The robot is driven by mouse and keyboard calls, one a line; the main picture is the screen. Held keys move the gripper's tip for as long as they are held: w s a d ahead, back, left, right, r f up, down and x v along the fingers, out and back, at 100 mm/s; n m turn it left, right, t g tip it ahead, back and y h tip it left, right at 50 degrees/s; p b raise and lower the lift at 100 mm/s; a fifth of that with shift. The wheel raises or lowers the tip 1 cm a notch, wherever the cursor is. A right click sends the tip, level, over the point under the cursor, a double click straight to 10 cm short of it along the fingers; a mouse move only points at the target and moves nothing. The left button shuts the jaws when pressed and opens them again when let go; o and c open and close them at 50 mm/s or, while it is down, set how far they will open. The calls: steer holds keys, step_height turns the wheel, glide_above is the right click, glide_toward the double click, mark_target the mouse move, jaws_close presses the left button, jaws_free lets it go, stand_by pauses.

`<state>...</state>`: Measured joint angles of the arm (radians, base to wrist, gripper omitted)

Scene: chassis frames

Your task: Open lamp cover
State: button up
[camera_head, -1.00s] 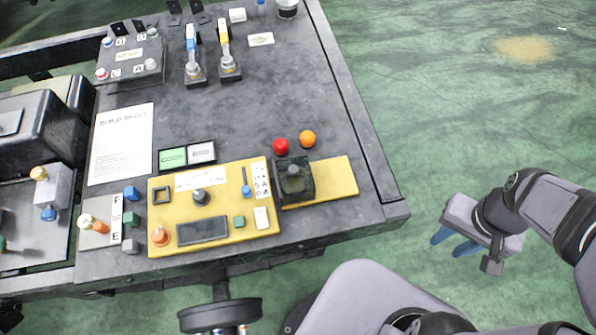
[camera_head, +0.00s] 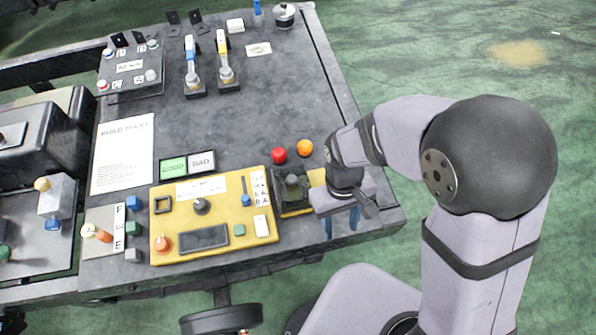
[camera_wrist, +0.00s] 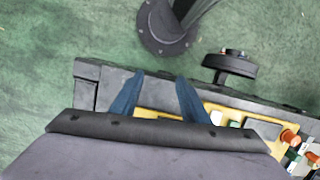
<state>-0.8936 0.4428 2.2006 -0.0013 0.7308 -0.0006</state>
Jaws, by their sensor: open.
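A dark square block with a grey knob on top (camera_head: 293,187) sits at the right end of the yellow panel (camera_head: 165,226). It looks like the lamp cover and appears shut; what is under it is hidden. My gripper (camera_head: 341,224) is just right of this block, pointing down over the table's front right edge. It hides most of the yellow strip beside the block. Its blue fingers are apart and empty, also in the wrist view (camera_wrist: 160,84). The wrist view does not clearly show the block.
A red ball (camera_head: 279,155) and an orange ball (camera_head: 304,148) lie behind the block. A green and grey label stand (camera_head: 187,163) and a build sheet (camera_head: 122,153) lie left. Two upright tools with blue (camera_head: 191,62) and yellow (camera_head: 223,60) parts stand farther back.

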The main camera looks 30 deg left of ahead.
steer(key=w+a+f+n, duration=0.1)
steer(key=a+n, duration=0.1)
steer(key=a, duration=0.7)
step_height(320, 180, up, 4)
steer(key=t+y, duration=0.2)
glide_above(293, 179)
steer(key=shift+a+r, duration=0.1)
steer(key=shift+a, duration=0.25)
steer(key=shift+r, duration=0.15)
steer(key=shift+d, duration=0.15)
steer(key=shift+s+f+p, duration=0.1)
steer(key=shift+f+p, duration=0.2)
steer(key=shift+f, duration=0.25)
steer(key=shift+f+p, duration=0.95)
steer(key=shift+f, duration=2.2)
steer(key=shift+c, duration=0.2)
steer(key=shift+d, duration=0.1)
jaws_close()
